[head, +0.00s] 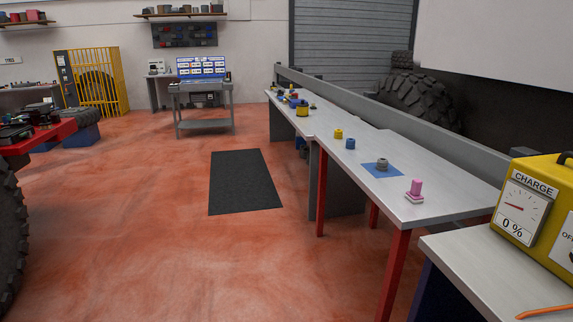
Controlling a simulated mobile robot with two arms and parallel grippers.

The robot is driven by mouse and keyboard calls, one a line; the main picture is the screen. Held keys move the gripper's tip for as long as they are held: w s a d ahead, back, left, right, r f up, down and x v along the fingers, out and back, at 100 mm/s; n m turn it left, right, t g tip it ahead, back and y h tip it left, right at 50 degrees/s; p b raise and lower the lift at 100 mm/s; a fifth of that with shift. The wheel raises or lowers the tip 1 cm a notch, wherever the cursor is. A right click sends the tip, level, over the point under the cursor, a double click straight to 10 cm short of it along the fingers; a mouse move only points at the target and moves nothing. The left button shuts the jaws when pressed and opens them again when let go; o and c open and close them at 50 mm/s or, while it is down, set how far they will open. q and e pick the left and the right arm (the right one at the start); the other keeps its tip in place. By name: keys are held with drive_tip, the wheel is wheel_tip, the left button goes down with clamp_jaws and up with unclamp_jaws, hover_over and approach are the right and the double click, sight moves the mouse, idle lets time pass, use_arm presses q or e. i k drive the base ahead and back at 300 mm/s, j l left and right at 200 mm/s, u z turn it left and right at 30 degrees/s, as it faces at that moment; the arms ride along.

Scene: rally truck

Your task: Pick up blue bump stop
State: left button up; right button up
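A small blue cylindrical piece (350,143), which looks like the blue bump stop, stands on the long grey workbench (440,178) right of centre. A yellow piece (338,134) stands just behind it on the bench. Neither of my grippers shows in the head view.
A yellow charger (535,210) reading 0 % stands on a table at the right. Several coloured parts crowd the bench's far end. A black mat (243,181) lies on open red floor left of the bench. A big-wheeled vehicle (10,225) edges in at the left.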

sight(350, 142)
drive_tip(key=i, duration=2.05)
